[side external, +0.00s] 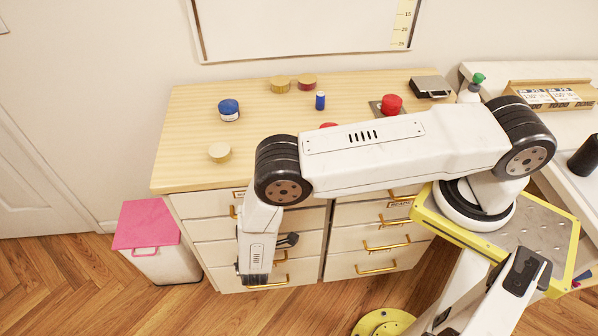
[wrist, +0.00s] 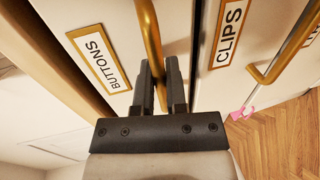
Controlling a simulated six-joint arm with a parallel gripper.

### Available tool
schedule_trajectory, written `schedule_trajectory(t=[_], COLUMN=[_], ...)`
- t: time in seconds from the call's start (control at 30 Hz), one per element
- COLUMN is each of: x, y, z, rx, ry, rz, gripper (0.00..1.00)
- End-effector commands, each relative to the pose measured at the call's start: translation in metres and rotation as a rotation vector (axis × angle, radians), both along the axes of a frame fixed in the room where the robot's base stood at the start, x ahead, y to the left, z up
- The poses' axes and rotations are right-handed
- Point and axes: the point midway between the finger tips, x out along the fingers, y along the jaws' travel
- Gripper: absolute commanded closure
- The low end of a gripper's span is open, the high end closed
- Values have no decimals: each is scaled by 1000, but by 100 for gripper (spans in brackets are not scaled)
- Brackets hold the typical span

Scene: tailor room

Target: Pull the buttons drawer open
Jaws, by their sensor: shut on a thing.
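The buttons drawer (wrist: 75,15) has a pale front with a brass-framed BUTTONS label (wrist: 100,62) in the wrist view. Its long brass handle (wrist: 147,22) runs down to my gripper (wrist: 158,72). The two dark fingers are shut on the handle, one on each side of it. In the side view my forearm and wrist hang in front of the left drawer column and hide the fingertips. A dark gap shows along the edge of the drawer front in the wrist view. I cannot tell whether the drawer is pulled out at all.
A drawer labelled CLIPS (wrist: 229,35) is beside it, with its own brass handle (wrist: 262,74). The wooden countertop (side external: 190,115) holds several small tins and a blue spool (side external: 320,100). A pink-lidded bin (side external: 146,224) stands left of the cabinet. Floor in front is mostly clear.

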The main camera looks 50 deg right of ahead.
Motion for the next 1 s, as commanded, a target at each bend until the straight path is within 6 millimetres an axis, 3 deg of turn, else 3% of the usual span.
schedule_trajectory(t=[0.47,1.0], x=[-2,-56], y=[2,59], z=[0,0], rx=[-1,1], ry=[-1,-2], rz=[1,6], gripper=[100,100])
